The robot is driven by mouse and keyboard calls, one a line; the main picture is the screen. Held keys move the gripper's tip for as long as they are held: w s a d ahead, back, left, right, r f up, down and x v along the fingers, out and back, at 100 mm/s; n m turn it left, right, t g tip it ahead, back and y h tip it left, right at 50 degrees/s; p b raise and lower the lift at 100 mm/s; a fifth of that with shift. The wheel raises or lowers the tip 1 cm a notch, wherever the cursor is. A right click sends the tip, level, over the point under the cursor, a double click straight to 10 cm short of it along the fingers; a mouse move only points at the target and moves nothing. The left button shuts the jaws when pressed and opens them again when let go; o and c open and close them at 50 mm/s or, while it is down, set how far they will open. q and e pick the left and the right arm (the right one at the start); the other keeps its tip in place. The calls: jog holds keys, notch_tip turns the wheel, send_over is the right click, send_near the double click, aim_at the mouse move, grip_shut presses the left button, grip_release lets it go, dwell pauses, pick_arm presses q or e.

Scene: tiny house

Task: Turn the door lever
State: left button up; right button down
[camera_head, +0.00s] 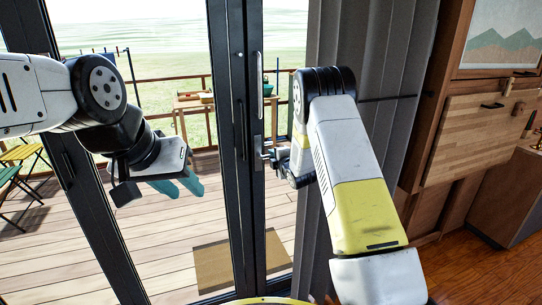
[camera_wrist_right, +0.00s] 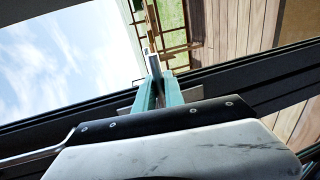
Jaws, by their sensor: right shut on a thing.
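The door lever (camera_head: 265,156) sits on a lock plate on the black frame of the glass door (camera_head: 244,205). In the right wrist view the lever (camera_wrist_right: 153,64) shows as a grey bar between the teal fingertips. My right gripper (camera_wrist_right: 157,76) is shut on it; in the head view its fingers are mostly hidden by the wrist. My left gripper (camera_head: 188,184) hangs to the left of the door frame, empty, its teal fingers slightly apart, away from the lever.
A long vertical handle (camera_head: 257,85) stands above the lever. A grey curtain (camera_head: 365,75) hangs just right of the door. Beyond the glass are a wooden deck, a doormat (camera_head: 212,268), a table (camera_head: 190,103) and folding chairs. A wooden cabinet (camera_head: 480,140) stands at the right.

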jog(key=c, duration=1.4)
grip_release()
jog(key=shift+c, duration=0.2)
jog(key=v, duration=0.7)
jog(key=shift+s+d, duration=0.15)
jog(key=shift+s, duration=0.25)
